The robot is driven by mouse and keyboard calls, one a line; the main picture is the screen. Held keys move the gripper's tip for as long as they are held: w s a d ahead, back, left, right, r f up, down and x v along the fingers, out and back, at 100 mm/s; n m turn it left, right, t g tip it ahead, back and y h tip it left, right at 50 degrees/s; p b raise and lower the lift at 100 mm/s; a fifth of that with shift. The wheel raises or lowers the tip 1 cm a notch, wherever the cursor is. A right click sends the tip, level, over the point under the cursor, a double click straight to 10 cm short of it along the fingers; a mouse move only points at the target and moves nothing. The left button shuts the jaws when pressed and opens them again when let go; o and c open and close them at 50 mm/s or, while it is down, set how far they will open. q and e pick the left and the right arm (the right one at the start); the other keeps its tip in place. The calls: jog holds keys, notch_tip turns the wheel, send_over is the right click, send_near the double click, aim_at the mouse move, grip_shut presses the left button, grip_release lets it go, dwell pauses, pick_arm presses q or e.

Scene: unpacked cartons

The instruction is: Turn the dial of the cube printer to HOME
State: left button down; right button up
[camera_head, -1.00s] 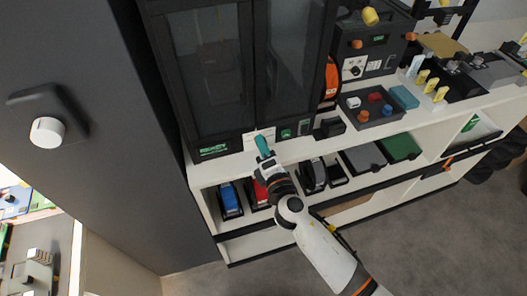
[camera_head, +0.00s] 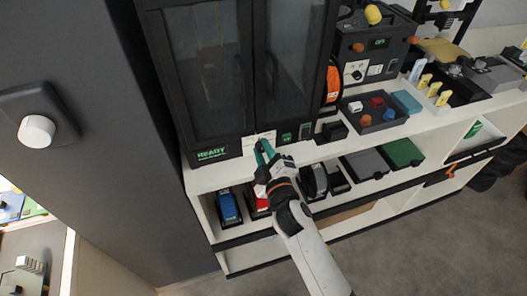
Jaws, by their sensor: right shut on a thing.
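The large black machine with dark glass doors (camera_head: 213,75) stands at the left end of the white bench, and I take it for the cube printer. A lit green READY display (camera_head: 212,153) is on its lower front. A pale label plate (camera_head: 250,140) is beside the display. My right gripper (camera_head: 264,151) reaches up from below to this plate, with its teal fingers shut on the dial. The fingers hide the dial, so I cannot read its setting. My left gripper is not in view.
A second black machine (camera_head: 383,58) with an OFF display and its own knob stands to the right. A dark tray (camera_head: 372,119) holds coloured pieces. Shelves below hold a blue item (camera_head: 229,207) and other boxes. A grey wall with a white knob (camera_head: 37,130) is at left.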

jog(key=shift+m, duration=0.9)
jog(key=o, duration=1)
jog(key=b+v, duration=0.1)
jog(key=v, duration=1.1)
